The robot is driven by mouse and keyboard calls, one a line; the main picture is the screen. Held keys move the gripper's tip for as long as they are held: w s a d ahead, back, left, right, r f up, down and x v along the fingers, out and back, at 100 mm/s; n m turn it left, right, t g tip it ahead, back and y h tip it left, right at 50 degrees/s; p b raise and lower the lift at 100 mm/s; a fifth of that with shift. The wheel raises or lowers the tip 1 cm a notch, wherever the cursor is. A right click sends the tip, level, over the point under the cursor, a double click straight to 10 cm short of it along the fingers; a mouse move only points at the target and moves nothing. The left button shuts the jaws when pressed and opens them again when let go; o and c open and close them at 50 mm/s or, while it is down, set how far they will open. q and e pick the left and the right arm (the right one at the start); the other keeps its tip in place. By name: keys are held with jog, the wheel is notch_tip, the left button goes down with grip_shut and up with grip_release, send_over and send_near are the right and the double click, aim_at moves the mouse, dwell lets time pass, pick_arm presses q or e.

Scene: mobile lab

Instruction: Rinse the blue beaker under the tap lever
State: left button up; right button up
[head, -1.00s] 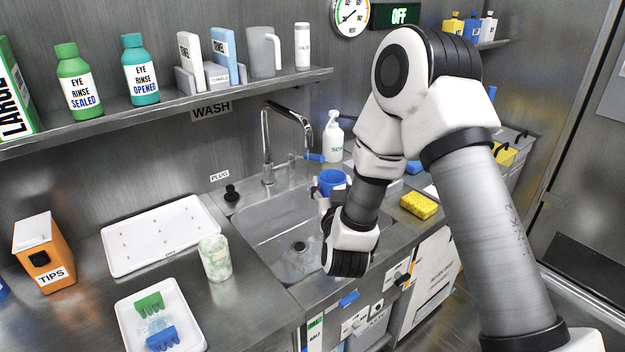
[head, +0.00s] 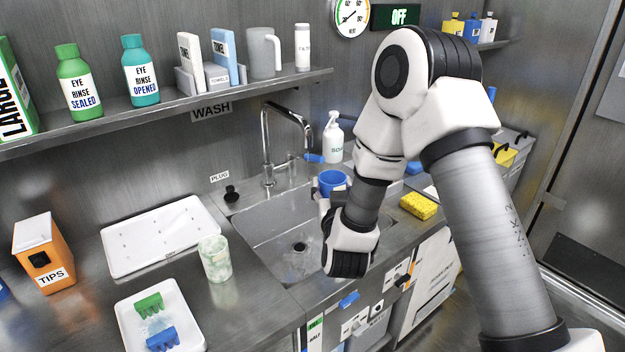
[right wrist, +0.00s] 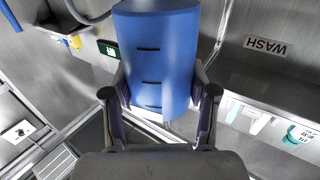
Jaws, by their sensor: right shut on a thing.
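The blue beaker (head: 332,181) is upright over the right part of the sink, its open rim up. My right gripper (head: 334,196) is shut on its sides; the wrist hides part of the grip. In the right wrist view the beaker (right wrist: 158,50), with dark marks, sits between the two fingers (right wrist: 160,97). The curved metal tap (head: 267,145) stands behind the sink. Its spout end is above and a little left of the beaker in the head view. The blue tap lever (head: 314,157) is just behind the beaker. My left gripper is out of view.
The sink (head: 270,238) has a drain and is otherwise bare. A soap bottle (head: 333,140) stands behind right, and a yellow sponge (head: 418,206) lies right of my wrist. A white drying tray (head: 160,235) and a pale green cup (head: 215,258) are left. A shelf (head: 240,88) hangs above.

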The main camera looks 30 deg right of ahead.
pick_arm(q)
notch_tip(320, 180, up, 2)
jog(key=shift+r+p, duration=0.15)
jog(key=shift+p, duration=1)
pick_arm(e)
jog(key=s+r, duration=0.4)
jog(key=s, duration=0.1)
jog(key=shift+a, duration=0.4)
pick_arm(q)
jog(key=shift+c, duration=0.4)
